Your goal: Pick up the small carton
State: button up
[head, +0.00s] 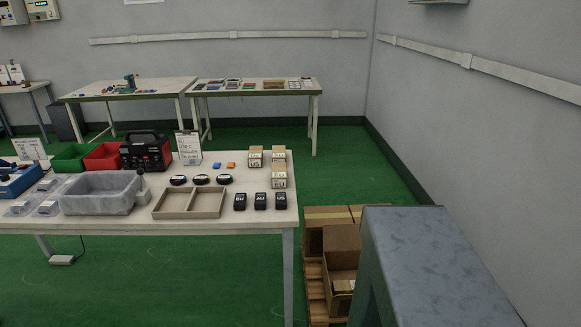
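Small brown cartons with pale printed labels stand at the right back of the near white table (270,212). One carton (255,157) is at the left, one (279,154) is beside it at the right, and one (279,177) stands in front of the right one. All are upright and close together. Which of them is the task's carton I cannot tell. My gripper is not in view.
Black boxes (260,201), round black items (201,179), a divided tray (190,203), a grey bin (98,192) and a clipboard (188,147) share the table. Larger cartons (341,248) sit on a pallet at right. A grey metal block (430,250) fills the lower right.

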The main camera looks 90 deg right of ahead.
aim_at(255, 153)
jog(key=z, duration=0.55)
jog(key=k, duration=0.25)
jog(key=z, duration=2.3)
jog(key=k, duration=0.65)
jog(key=u, duration=0.3)
jog(key=i, duration=1)
jog(key=u, duration=0.1)
